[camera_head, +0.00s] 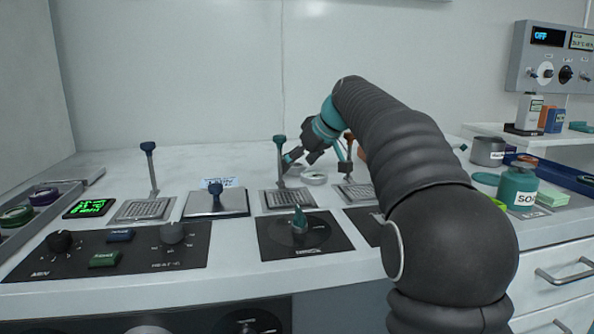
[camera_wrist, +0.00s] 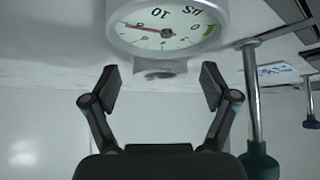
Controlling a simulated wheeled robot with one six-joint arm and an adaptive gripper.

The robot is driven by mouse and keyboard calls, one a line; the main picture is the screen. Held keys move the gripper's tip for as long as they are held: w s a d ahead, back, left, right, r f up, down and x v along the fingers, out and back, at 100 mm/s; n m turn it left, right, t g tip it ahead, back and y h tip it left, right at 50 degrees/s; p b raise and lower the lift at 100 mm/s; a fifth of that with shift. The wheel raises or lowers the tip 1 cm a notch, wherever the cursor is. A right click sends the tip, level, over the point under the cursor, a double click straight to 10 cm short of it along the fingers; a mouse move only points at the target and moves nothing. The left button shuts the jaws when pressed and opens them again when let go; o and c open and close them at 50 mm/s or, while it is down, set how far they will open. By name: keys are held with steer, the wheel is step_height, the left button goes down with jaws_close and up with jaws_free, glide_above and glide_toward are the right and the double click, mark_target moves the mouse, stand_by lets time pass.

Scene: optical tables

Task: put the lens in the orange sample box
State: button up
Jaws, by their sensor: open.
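My gripper (camera_head: 318,163) is open over the back of the bench, with its fingers spread and pointing downward. In the wrist view my gripper (camera_wrist: 161,84) has nothing between its fingers. Just beyond the fingertips there is a round white dial gauge (camera_wrist: 166,28) with a red needle, upside down in this view. A small white round thing (camera_head: 314,177) sits below my gripper in the head view, probably this gauge. I cannot make out the lens in either view. An orange patch (camera_head: 361,153) shows beside my arm, mostly hidden; I cannot tell whether it is the orange sample box.
A teal bottle (camera_head: 518,187) and other containers stand at right. The white bench behind the levers is fairly clear.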

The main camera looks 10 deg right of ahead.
steer(key=c, duration=1.4)
step_height(320, 180, up, 11)
steer(key=p, duration=0.4)
step_height(320, 180, up, 5)
glide_above(298, 165)
steer(key=shift+r, duration=0.45)
steer(key=shift+f, duration=0.15)
step_height(298, 165, down, 6)
steer(key=shift+r, duration=3.1)
